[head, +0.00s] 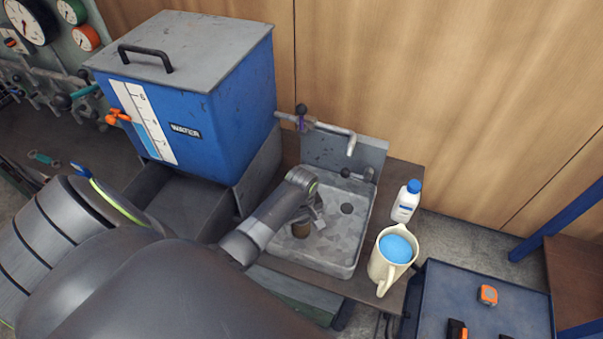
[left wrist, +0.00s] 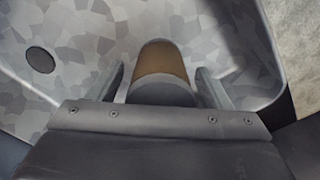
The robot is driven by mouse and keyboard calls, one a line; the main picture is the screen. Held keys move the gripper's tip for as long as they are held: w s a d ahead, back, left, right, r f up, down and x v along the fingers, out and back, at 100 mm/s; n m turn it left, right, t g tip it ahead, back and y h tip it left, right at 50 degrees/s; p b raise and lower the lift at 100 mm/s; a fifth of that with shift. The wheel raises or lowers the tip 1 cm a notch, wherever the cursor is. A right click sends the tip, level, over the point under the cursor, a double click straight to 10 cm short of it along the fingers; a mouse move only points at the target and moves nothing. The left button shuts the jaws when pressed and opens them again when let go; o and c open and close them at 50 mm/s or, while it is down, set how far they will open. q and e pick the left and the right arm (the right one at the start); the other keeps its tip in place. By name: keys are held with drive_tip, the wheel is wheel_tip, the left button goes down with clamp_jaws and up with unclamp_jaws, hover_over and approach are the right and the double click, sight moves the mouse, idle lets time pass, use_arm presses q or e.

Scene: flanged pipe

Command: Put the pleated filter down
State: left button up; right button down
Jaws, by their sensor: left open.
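The pleated filter, a brown cylinder (head: 301,230), is in the grey metal sink (head: 340,258), near its left side. It also shows in the left wrist view (left wrist: 158,60), brown at its far end with a dark grey part nearer the camera. My left gripper (head: 313,212) is over the sink at the filter. In the left wrist view the left gripper (left wrist: 160,84) is open, one finger on each side of the filter, with small gaps seen. The gripper's palm hides the filter's near end. My right gripper is not in view.
A tap (head: 350,143) stands behind the sink. A white bottle with a blue cap (head: 404,202) and a cream jug with blue contents (head: 392,255) stand right of the sink. A blue water tank (head: 215,115) is at left. A blue cart (head: 455,290) is at lower right.

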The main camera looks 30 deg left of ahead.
use_arm(q)
wheel_tip(320, 180, up, 12)
drive_tip(key=shift+f+p, duration=0.1)
drive_tip(key=shift+p, duration=0.45)
